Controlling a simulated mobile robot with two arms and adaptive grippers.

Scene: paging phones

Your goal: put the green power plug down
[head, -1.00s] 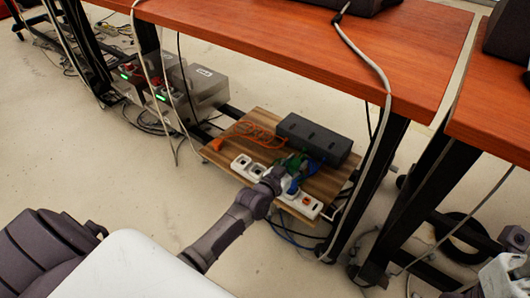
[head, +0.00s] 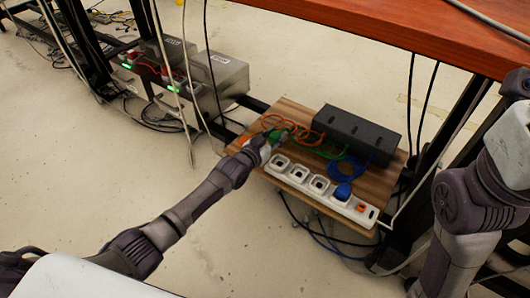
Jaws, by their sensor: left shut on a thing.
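My left gripper (head: 267,146) is shut on the green power plug (head: 276,135) over the left part of the wooden board, beyond the left end of the white power strip (head: 326,187). Fingers hide most of the plug, and I cannot tell whether it touches the board. Its green cable (head: 328,151) runs right toward the dark box. The strip has several empty sockets, a blue plug (head: 343,191) seated near its right end and a red switch (head: 361,208). My right arm stands at the right edge; its gripper is out of view.
The wooden board (head: 374,184) carries a dark box (head: 345,135) at the back, orange cable loops (head: 303,134) and a blue cable (head: 346,170). A red-brown tabletop (head: 420,38) hangs above. Loose cables hang around; grey power units (head: 217,80) stand at the left.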

